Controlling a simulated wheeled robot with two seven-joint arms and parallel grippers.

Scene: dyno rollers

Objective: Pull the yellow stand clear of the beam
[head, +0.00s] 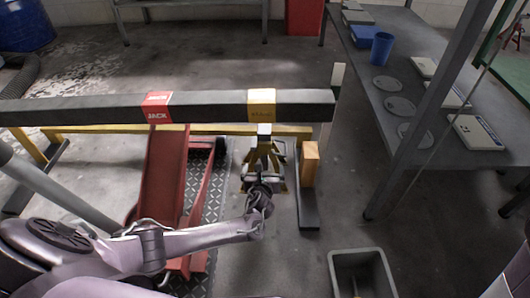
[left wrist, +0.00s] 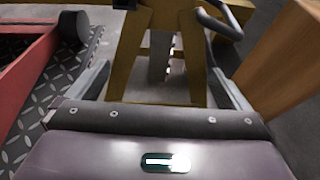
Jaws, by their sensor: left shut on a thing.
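The yellow stand (head: 265,158) stands on the floor under the yellow-labelled band of the dark beam (head: 215,106). Its grey post reaches up to about the beam's underside; I cannot tell whether they touch. My left gripper (head: 262,182) is low at the stand's near side, shut on it. In the left wrist view the stand's splayed legs (left wrist: 128,62) and toothed grey post (left wrist: 160,55) show between the two fingers (left wrist: 165,85). The stand looks upright; its feet are partly hidden by the gripper. My right gripper is not in view.
A red jack (head: 165,172) stands left of the stand, under the beam's red "JACK" band, beside a diamond-plate mat (head: 212,190). An orange-tan block (head: 309,164) is close on the right. A grey bin (head: 362,275) is at the front right, and a metal table (head: 395,60) farther right.

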